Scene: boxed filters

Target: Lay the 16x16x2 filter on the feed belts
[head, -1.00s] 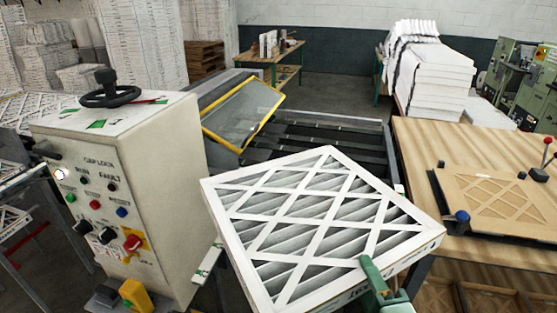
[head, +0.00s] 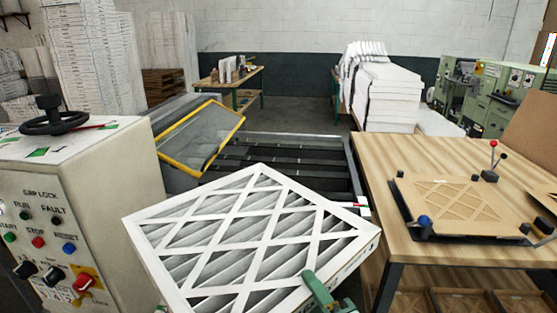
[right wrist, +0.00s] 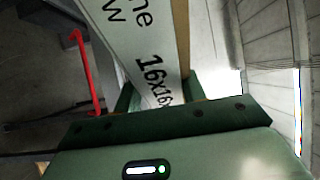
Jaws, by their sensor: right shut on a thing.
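The boxed filter (head: 252,240) has a white frame with a diagonal lattice over grey pleats. My right gripper (head: 322,290) is shut on its near right edge and holds it up, roughly level, in front of the feed belts. In the right wrist view the filter's edge (right wrist: 150,60) runs between the green fingers of the right gripper (right wrist: 155,98), with "16x16x" printed on it. The dark feed belts (head: 285,160) lie beyond the filter, and the filter hides their near end. My left gripper is not in view.
A control cabinet (head: 90,210) with a black handwheel stands at the left. A yellow-framed guard (head: 200,138) is tilted up beside the belts. A wooden table (head: 385,165) with a die board (head: 455,200) stands at the right. White stacks (head: 385,90) are behind.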

